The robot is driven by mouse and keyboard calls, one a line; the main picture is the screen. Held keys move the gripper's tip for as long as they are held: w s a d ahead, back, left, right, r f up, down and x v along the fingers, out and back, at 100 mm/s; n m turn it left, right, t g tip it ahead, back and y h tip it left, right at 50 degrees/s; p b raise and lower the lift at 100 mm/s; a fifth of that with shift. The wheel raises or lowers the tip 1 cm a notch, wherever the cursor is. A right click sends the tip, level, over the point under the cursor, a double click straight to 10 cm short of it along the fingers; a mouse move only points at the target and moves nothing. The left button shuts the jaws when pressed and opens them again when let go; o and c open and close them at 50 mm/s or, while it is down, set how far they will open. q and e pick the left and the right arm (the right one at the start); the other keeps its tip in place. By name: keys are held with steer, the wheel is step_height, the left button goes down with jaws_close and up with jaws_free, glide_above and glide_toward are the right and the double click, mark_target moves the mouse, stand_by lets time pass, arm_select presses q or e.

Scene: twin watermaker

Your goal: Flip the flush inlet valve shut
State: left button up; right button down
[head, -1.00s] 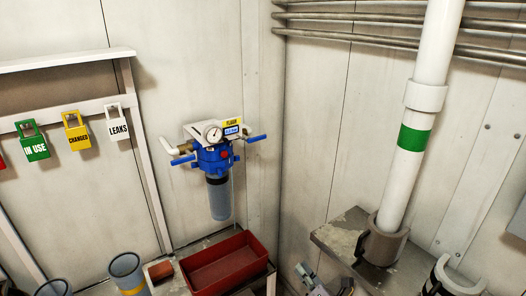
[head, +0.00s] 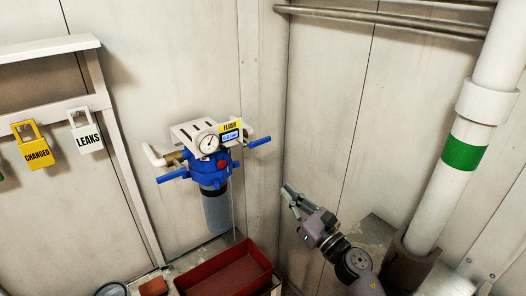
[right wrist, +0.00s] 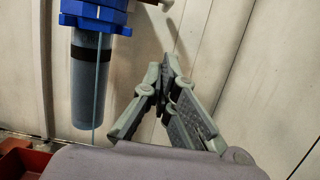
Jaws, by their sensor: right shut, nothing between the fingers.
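The flush filter unit (head: 210,160) hangs on the wall, with a blue body, a round gauge (head: 208,143) and a yellow FLUSH label (head: 230,127). A blue lever handle (head: 172,176) sticks out left, below a white pipe with a brass fitting. Another blue handle (head: 260,141) sticks out right. I cannot tell which is the inlet valve. My right gripper (head: 289,194) is shut and empty, right of and below the right handle, apart from it. In the right wrist view its fingertips (right wrist: 166,75) meet, right of the grey filter housing (right wrist: 88,75). My left gripper is not in view.
A red tray (head: 228,270) sits below the unit. A white pipe with a green band (head: 463,146) stands at right. Yellow CHANGED (head: 36,150) and white LEAKS (head: 86,134) tags hang at left.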

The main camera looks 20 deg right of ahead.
mark_target(258, 141)
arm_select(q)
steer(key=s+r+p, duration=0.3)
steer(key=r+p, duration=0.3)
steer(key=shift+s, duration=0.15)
arm_select(e)
steer(key=w+a+r, duration=0.3)
steer(key=w+r, duration=0.3)
steer(key=w, duration=0.2)
steer(key=shift+w+a+r, duration=0.2)
steer(key=shift+w+r, duration=0.1)
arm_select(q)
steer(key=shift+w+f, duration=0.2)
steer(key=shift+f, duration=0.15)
arm_select(e)
steer(key=shift+d+r+n, duration=0.1)
steer(key=shift+d+n, duration=0.05)
steer(key=shift+n, duration=0.25)
arm_select(q)
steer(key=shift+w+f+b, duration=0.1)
steer(key=shift+b, duration=0.3)
